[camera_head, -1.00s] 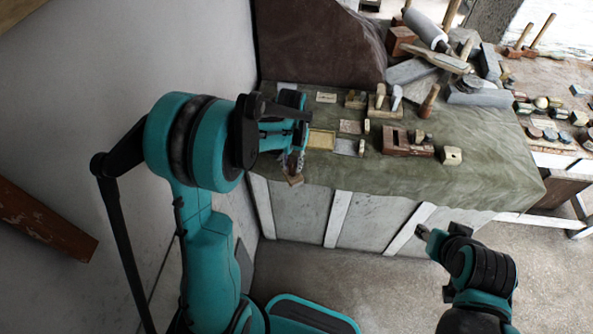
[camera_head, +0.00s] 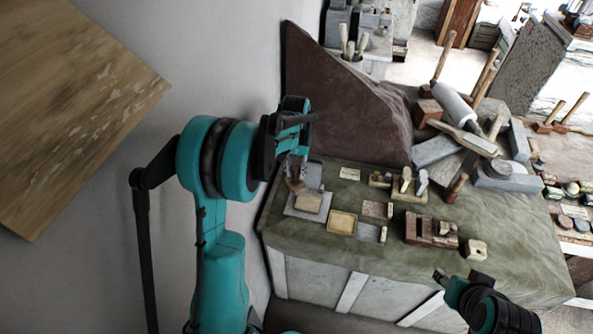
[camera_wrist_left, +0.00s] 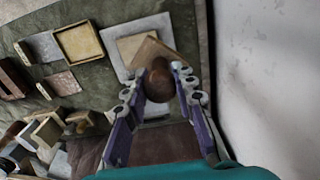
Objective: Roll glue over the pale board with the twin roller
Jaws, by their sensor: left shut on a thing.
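My left gripper (camera_head: 298,172) is shut on a wooden tool, seemingly the twin roller (camera_head: 296,186). In the left wrist view, the roller's rounded brown handle end (camera_wrist_left: 159,84) sits between the fingers (camera_wrist_left: 160,90). A tan strip of it shows beyond; its rollers cannot be made out. The pale board (camera_head: 309,203) lies on a grey sheet at the table's left end, just below the tool. The board also shows in the wrist view (camera_wrist_left: 130,44), partly covered by the tool. I cannot tell whether they touch. My right gripper (camera_head: 441,275) is near the front edge, its jaws unclear.
A shallow yellow-rimmed tray (camera_head: 342,222) lies right of the board. Small plates, wooden blocks (camera_head: 430,230) and pale-handled tools (camera_head: 413,183) stand farther right on the green cloth (camera_head: 500,240). A brown slab (camera_head: 335,95) rises behind; a wall borders the left.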

